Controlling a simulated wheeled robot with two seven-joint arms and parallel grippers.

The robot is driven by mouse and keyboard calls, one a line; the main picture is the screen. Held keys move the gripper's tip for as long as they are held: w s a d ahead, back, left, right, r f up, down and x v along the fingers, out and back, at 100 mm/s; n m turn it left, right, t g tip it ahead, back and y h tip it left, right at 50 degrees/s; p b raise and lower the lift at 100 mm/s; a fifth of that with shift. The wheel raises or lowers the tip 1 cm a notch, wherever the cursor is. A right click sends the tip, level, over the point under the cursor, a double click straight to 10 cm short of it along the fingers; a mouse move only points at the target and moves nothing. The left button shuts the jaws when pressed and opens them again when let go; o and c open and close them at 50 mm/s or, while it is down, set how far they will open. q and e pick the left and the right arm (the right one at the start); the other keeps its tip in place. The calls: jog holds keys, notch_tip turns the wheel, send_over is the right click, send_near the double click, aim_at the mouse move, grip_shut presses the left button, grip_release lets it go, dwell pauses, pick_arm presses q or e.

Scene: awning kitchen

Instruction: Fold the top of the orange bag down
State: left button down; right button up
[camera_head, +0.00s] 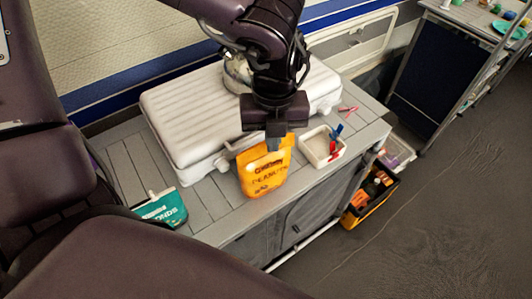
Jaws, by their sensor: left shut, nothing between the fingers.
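The orange bag (264,174) stands upright on the grey slatted counter, near its front edge, with dark lettering facing me. My left gripper (273,143) is over the bag's top and points down. It is shut, with nothing seen between the fingers, and its tip overlaps the upper part of the bag in the picture. I cannot tell whether it touches the bag. The gripper hides part of the bag's top edge. My right gripper is not in view.
A white ridged case (185,120) lies right behind the bag. A white tray (318,150) with red and blue clips stands to its right. A green bag (162,208) is at the left. A black-and-yellow crate (369,198) sits below the counter's right end.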

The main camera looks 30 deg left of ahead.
pick_arm(q)
notch_tip(320, 180, up, 8)
jog(key=d+p, duration=0.1)
jog(key=p, duration=0.3)
jog(key=shift+s+d, duration=0.4)
jog(key=shift+s, duration=0.05)
jog(key=shift+r, duration=0.1)
dwell(0.3)
